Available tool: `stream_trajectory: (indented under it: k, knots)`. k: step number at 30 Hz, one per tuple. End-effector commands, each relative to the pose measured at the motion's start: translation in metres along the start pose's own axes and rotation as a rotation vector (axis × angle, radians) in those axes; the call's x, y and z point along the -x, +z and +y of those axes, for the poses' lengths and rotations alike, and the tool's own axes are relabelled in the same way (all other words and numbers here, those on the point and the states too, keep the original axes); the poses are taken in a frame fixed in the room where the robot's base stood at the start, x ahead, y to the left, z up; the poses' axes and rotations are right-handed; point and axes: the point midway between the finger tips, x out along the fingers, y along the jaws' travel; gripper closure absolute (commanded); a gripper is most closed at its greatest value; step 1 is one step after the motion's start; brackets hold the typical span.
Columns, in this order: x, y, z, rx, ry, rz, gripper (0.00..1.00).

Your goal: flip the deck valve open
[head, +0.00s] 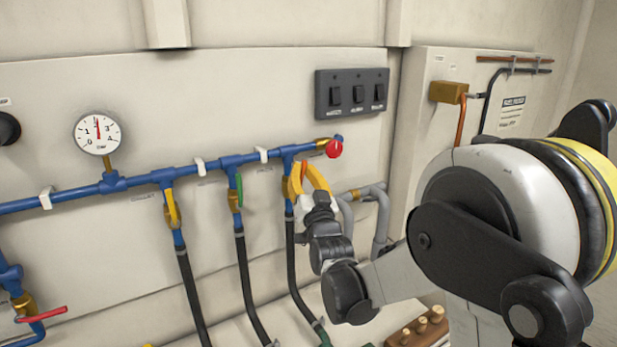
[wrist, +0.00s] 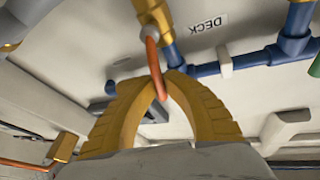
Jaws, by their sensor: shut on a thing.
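The deck valve has an orange-red lever (wrist: 152,58) on a brass body (wrist: 150,14). A DECK label, upside down in the wrist view, is on the panel beside it. My gripper (wrist: 161,80) has yellow fingers, and their tips are closed around the lever. In the head view my gripper (head: 302,172) is at the rightmost drop of the blue pipe, and the lever (head: 304,174) shows as a small orange strip between the fingers. The fingers hide most of the valve body there.
A red knob (head: 334,148) sits just above my gripper at the pipe end. A green-handled valve (head: 237,192) and a yellow-handled valve (head: 171,206) hang to the left. A gauge (head: 97,133) and a black switch panel (head: 352,92) are on the wall. Grey pipes (head: 381,215) run close on the right.

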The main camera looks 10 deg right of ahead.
Motion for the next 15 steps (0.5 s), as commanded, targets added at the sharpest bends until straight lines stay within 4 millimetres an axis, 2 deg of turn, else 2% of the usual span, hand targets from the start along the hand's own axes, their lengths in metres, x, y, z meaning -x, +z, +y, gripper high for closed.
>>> stream_trajectory:
  k: [6,15]
  knots:
    - [0.002,0.001,-0.009,0.131,-0.054,0.028,1.0]
    - [0.004,0.001,-0.015,0.229,-0.095,0.048,1.0]
